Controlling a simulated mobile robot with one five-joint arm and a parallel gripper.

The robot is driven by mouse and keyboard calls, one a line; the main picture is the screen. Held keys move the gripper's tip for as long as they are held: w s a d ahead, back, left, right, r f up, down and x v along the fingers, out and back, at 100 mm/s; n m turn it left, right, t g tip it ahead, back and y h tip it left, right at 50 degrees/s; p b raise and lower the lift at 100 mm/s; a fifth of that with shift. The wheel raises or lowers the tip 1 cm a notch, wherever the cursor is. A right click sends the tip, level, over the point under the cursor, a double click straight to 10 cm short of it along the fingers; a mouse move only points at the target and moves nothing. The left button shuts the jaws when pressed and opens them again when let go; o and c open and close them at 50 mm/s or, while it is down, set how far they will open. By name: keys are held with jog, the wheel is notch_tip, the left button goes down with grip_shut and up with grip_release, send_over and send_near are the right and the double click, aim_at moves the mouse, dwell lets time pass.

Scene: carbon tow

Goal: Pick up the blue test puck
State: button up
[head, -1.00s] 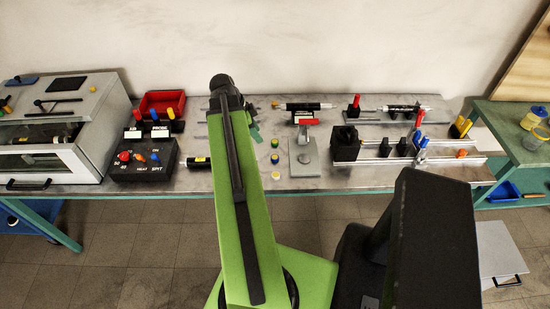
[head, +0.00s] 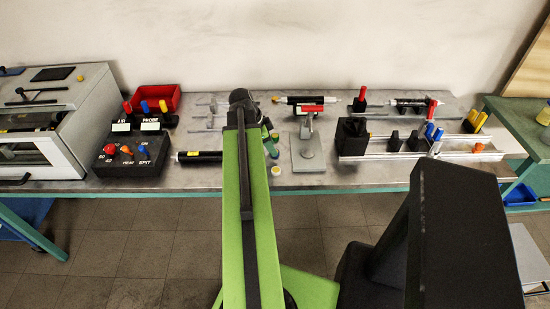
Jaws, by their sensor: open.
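My gripper (head: 270,146) is at the far end of my green arm, low over the bench beside a short row of small pucks. It is small in the view and partly hidden by the arm, but its jaws are open. The front puck (head: 277,170) has a pale yellow top and stands clear of the gripper. The blue test puck is not clearly visible now; the gripper covers the middle of the row. I cannot tell whether the jaws are around it or beside it.
A black cylinder (head: 199,156) lies left of my arm. A grey stand (head: 307,152) is close on the right, with a black block (head: 352,137) and rails beyond it. A switch box (head: 133,159) and red bin (head: 153,99) are at left.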

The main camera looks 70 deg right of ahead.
jog(key=shift+b+x, duration=0.4)
jog(key=shift+x, duration=0.75)
jog(key=shift+a+r, duration=0.1)
jog(key=shift+w, duration=0.1)
grip_shut()
